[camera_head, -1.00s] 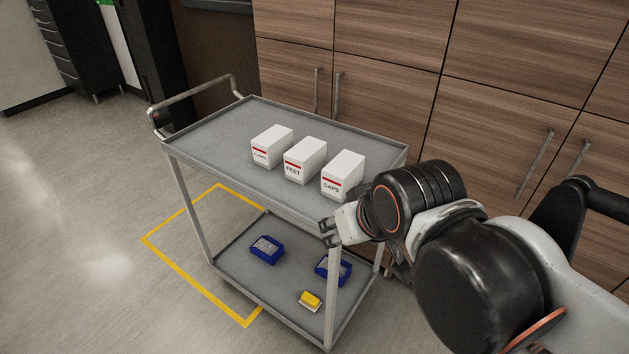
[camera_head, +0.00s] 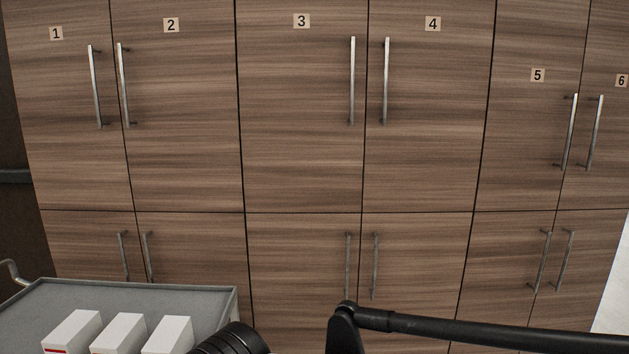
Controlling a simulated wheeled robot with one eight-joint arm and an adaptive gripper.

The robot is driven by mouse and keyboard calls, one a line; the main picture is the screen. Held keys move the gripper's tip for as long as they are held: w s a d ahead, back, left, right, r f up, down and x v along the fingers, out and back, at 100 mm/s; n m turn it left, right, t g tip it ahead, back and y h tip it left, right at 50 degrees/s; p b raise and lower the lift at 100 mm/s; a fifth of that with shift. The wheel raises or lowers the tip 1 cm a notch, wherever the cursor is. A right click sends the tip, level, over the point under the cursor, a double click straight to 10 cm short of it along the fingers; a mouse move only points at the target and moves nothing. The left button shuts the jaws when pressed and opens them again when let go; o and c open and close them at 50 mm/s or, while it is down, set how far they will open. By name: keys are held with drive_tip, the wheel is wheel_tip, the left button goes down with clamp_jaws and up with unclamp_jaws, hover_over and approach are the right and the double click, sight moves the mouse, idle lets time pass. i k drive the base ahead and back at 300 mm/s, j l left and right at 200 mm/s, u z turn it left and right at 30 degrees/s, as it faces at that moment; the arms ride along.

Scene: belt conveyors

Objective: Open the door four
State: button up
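Door four (camera_head: 425,140) is a wood-grain upper cabinet door with a "4" label (camera_head: 433,24) near its top. It is closed. Its vertical metal handle (camera_head: 386,82) is on its left edge, beside the handle of door three (camera_head: 352,82). My gripper is outside the current view. Only dark parts of my arm show along the bottom edge, well below door four. Nothing touches the door or its handle.
Doors one (camera_head: 65,130), two (camera_head: 180,130), five (camera_head: 530,140) and six (camera_head: 605,140) are closed, as are the unnumbered lower doors. A grey cart (camera_head: 215,308) with white boxes (camera_head: 118,335) stands at the lower left.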

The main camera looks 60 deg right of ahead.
sight(429, 62)
drive_tip(key=z, duration=2.35)
